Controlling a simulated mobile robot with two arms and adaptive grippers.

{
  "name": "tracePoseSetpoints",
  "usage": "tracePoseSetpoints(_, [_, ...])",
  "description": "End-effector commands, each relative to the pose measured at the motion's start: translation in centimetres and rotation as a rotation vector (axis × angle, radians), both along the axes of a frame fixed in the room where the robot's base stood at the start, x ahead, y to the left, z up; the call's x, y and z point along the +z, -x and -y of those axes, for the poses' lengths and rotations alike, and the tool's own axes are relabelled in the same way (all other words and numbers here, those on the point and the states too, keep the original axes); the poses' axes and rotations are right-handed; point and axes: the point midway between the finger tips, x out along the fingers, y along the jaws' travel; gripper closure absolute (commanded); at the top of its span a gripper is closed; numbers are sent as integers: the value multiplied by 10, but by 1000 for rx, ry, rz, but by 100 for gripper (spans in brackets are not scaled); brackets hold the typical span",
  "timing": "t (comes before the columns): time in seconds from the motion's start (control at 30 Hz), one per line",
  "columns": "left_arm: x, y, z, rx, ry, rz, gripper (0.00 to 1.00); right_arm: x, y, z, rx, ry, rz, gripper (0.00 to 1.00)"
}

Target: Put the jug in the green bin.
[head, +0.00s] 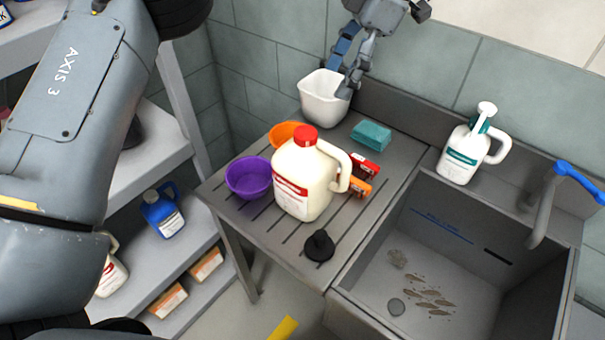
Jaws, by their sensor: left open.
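A cream-white jug (304,182) with a red cap, red-and-white label and side handle stands upright on the grooved grey drainboard (224,192). My left gripper (345,78) hangs from the top of the head view, behind the jug and well apart from it. Its fingers are open, at the rim of a white tub (320,104) at the back of the drainboard. I cannot tell whether they touch the tub. I see no green bin in this view. My right gripper is not in view.
Around the jug are a purple bowl (248,178), an orange bowl (284,133), small red and orange boxes (355,187), a teal sponge (371,135) and a black plunger-like item (319,246). A pump jug (463,152) stands behind the sink (440,240). Shelves (195,255) hold bottles at left.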

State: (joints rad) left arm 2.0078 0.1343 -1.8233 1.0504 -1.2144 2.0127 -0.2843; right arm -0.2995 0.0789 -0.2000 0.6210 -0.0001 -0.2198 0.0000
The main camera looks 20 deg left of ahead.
Motion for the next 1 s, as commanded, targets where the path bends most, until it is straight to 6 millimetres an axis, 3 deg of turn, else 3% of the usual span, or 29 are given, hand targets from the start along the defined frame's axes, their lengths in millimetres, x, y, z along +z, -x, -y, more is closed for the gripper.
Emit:
tracePoseSetpoints(0.1, [-28,5,-9,-1,3,-7,30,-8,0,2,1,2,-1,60])
tracePoseSetpoints(0.3, [-57,10,-20,-1,4,-4,30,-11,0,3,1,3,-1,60])
tracePoseSetpoints(0.57, [-73,15,-28,-1,3,-2,30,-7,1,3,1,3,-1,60])
tracePoseSetpoints(0.8, [-103,24,-41,1,3,-2,30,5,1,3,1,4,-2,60])
tracePoseSetpoints(1.0, [-112,26,-42,-1,4,1,30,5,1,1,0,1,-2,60])
